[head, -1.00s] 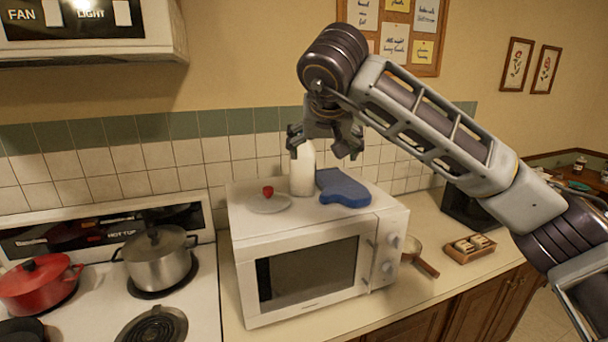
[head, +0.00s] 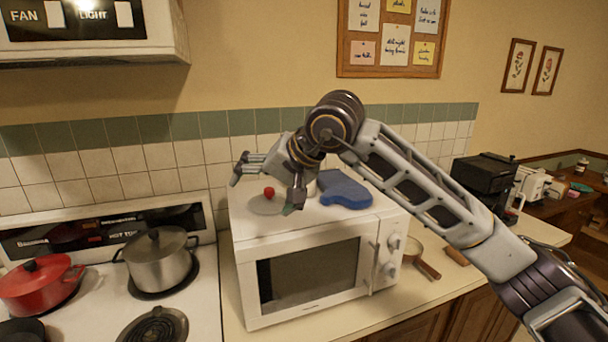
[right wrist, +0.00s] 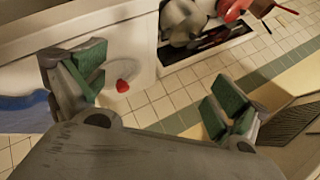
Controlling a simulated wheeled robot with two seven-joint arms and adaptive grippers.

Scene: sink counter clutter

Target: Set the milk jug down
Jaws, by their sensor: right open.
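The white milk jug (head: 312,187) stands on top of the white microwave (head: 308,226). My left gripper is not in view.
A blue oven mitt (head: 343,190) lies on the microwave's right side. A steel pot (head: 158,262) and a red pot (head: 38,284) stand on the stove. A pan (head: 427,269) sits right of the microwave.

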